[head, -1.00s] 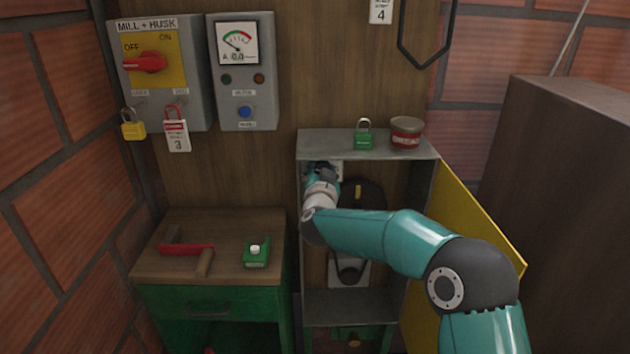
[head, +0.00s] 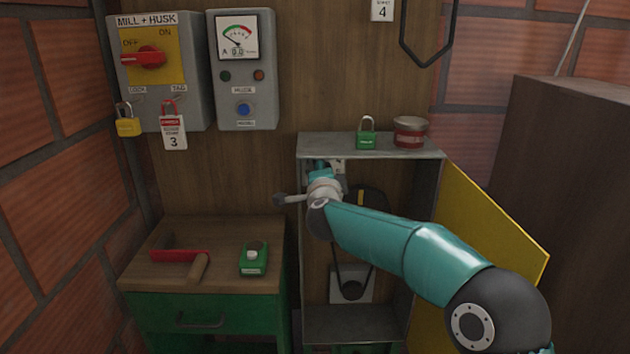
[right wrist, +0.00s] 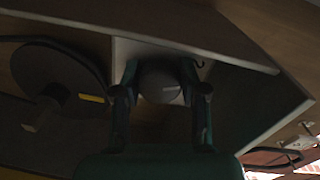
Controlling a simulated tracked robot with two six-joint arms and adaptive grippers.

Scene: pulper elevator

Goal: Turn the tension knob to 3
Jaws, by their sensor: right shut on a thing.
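The tension knob (right wrist: 160,83) is a dark round knob on a pale plate (right wrist: 126,52) in the right wrist view. A small light mark shows near its edge, but no scale numbers are readable. My right gripper (right wrist: 160,76) is shut on the knob, one finger on each side. In the head view my right gripper (head: 320,168) reaches into the upper left of the open grey cabinet (head: 350,320); the hand and wrist hide the knob there. My left gripper is in neither view.
A belt with a dark pulley (head: 352,290) runs inside the cabinet. The yellow door (head: 490,235) stands open at right. A green padlock (head: 366,138) and a red tin (head: 410,132) stand on top. A green-drawered bench (head: 205,290) is at left.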

